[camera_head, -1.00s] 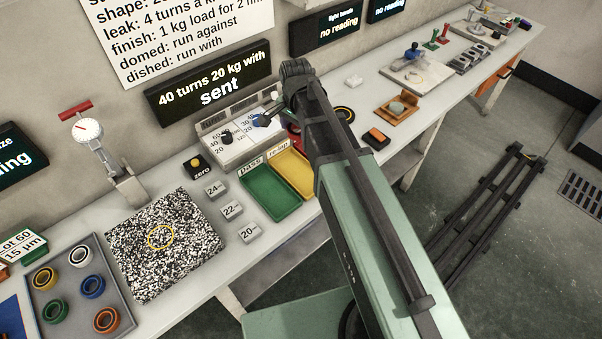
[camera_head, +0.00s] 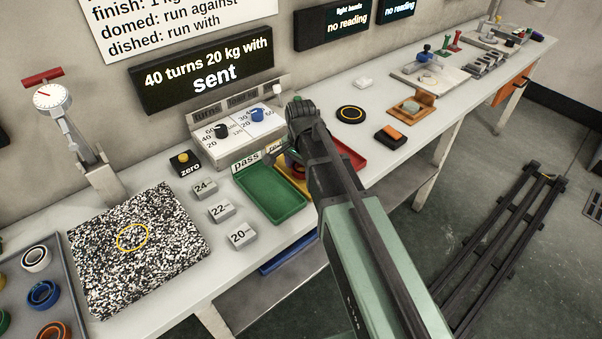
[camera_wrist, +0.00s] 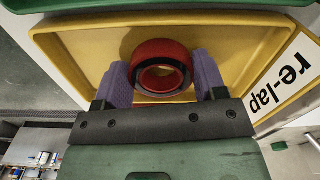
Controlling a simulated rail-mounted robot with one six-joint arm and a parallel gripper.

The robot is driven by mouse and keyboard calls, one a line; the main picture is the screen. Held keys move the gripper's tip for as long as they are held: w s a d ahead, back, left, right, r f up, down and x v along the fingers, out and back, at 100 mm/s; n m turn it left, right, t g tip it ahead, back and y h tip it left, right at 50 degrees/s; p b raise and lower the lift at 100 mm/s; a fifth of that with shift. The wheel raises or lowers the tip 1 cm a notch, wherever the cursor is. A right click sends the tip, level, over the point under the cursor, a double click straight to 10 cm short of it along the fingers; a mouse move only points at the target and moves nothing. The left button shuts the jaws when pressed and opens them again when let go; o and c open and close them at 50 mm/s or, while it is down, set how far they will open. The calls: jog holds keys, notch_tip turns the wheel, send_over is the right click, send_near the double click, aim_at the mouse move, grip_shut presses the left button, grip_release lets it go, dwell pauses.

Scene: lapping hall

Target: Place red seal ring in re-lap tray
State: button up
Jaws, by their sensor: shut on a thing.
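The red seal ring (camera_wrist: 160,49) is held between the two purple fingers of my gripper (camera_wrist: 161,72) in the wrist view. Its opening faces the camera, and a dark band shows inside its rim. Behind it is the yellow re-lap tray (camera_wrist: 80,62), with its "re-lap" label (camera_wrist: 283,82) at the right. The ring is over the tray's floor; I cannot tell whether it touches it. In the head view my arm hides most of the yellow tray (camera_head: 283,184), and the fingers are not clear.
The green pass tray (camera_head: 270,193) adjoins the yellow one on the left, and a red tray (camera_head: 347,153) lies on the right. Weight blocks (camera_head: 222,210), a speckled plate (camera_head: 138,245) and a control box (camera_head: 238,128) stand nearby on the bench.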

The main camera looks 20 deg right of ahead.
jog(key=o, duration=1)
notch_tip(320, 180, up, 12)
jog(key=r+p, duration=0.1)
jog(key=p, duration=1.1)
jog(key=s+n, duration=0.3)
jog(key=s, duration=0.1)
jog(key=s+n, duration=0.4)
jog(key=s, duration=0.1)
jog(key=s+n, duration=0.4)
jog(key=s, duration=0.1)
jog(key=shift+s+d+f, duration=0.1)
jog(key=shift+d+f, duration=0.05)
jog(key=shift+f, duration=0.25)
